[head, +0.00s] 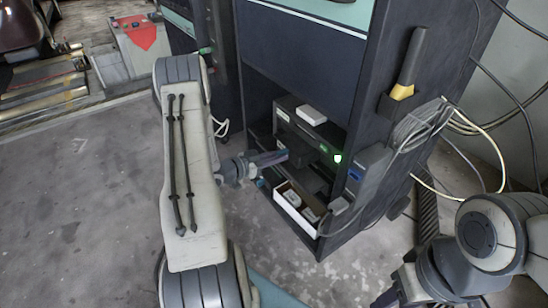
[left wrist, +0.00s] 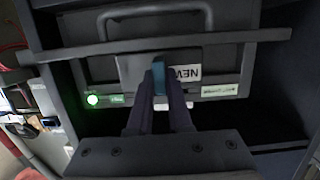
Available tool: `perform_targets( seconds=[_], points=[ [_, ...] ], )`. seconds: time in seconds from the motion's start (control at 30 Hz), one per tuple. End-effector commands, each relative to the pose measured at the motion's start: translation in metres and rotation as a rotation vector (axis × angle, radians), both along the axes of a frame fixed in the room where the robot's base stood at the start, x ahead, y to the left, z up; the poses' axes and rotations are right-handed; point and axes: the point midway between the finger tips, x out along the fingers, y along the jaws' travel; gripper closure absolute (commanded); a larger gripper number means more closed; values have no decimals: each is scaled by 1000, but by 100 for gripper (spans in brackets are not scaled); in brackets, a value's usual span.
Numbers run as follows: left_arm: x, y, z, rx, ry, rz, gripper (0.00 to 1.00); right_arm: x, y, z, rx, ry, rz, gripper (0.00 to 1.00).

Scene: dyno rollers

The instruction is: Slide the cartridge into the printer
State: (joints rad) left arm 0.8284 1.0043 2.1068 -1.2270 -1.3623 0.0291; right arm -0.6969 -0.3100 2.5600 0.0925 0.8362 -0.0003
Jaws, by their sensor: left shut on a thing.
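My left gripper (head: 284,157) reaches into the cabinet from the left in the head view. In the left wrist view its two dark fingers (left wrist: 160,100) are shut on the blue tab of the dark cartridge (left wrist: 130,72), which has a white "NEW" label. The cartridge is in front of the black printer (left wrist: 235,60), near its face; how far in it sits I cannot tell. In the head view the printer (head: 288,104) stands on a cabinet shelf with a green light lit, and the cartridge is hard to make out. My right arm shows at lower right, its fingertips out of view.
A white box (head: 311,115) lies on top of the printer. A white tray (head: 291,211) with small boxes stands below it. The dark cabinet side (head: 380,100) and hanging cables (head: 420,128) are on the right. Open floor (head: 90,210) lies to the left.

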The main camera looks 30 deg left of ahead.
Motion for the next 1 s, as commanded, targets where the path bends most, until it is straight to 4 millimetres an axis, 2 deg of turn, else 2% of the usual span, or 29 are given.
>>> perform_targets(
  seconds=[1.0],
  points=[
    [38, -15, 1, 1, -4, 0, 100, 0, 0, 0, 0, 0, 0, 53]
  ],
)
